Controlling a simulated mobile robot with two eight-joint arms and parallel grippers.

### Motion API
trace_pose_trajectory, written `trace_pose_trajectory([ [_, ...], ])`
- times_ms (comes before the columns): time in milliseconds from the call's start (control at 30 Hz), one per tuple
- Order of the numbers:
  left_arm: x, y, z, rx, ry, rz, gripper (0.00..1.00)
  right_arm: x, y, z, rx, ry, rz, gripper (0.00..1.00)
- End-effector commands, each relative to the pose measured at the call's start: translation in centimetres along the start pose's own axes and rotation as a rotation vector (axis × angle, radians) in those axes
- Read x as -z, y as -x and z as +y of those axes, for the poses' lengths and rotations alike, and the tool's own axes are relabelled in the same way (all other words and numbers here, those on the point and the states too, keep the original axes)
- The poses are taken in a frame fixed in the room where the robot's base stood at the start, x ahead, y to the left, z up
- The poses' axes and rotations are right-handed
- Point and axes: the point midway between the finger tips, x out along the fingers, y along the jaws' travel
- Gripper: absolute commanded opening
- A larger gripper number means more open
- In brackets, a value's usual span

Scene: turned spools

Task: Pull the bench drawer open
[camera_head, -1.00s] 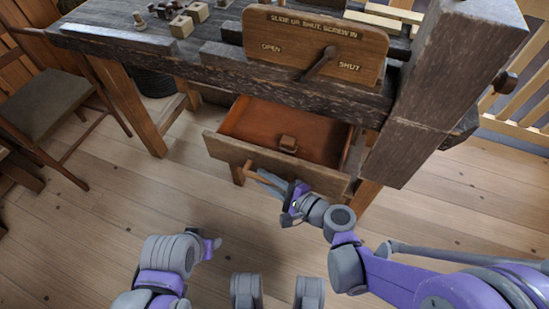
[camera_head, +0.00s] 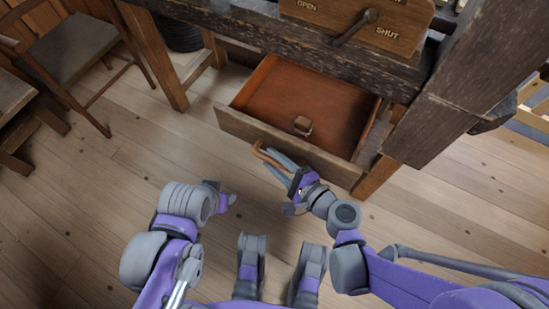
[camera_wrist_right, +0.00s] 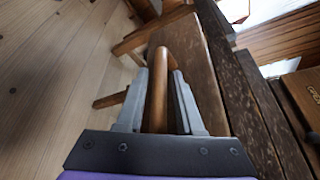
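The bench drawer (camera_head: 258,132) stands pulled well out under the bench, its reddish-brown inside in plain view. A wooden bar handle (camera_head: 262,151) is on its front; it also shows in the right wrist view (camera_wrist_right: 157,85). My right gripper (camera_head: 272,164) is at the handle, with one finger on each side of the bar. In the right wrist view the fingers (camera_wrist_right: 160,76) are apart, with a narrow gap showing beside the bar. My left gripper (camera_head: 228,200) is low in the head view, away from the drawer; its fingers do not show clearly.
A thick bench leg (camera_head: 440,110) stands at the right. A sign board with a lever (camera_head: 350,28) is above the drawer. A chair (camera_head: 75,48) stands at the left. The floor before the drawer is clear.

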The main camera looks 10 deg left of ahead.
Motion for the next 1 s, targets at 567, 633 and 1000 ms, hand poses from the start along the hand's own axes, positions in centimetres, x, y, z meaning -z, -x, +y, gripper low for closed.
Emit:
trace_pose_trajectory([
  [567, 0.1, 0.6, 0.0, 0.0, 0.0, 0.001, 0.5, 0.1, 2.6, -0.2, 0.002, -0.001, 0.005, 0.5],
  [633, 0.2, 0.9, 0.0, 0.0, 0.0, 0.002, 0.5, 0.1, 4.1, -0.2, 0.003, -0.001, 0.006, 0.5],
  [1000, 0.4, 1.9, 0.0, 0.0, 0.0, 0.005, 0.5, 0.1, 10.0, -0.1, 0.002, 0.0, 0.004, 0.5],
])
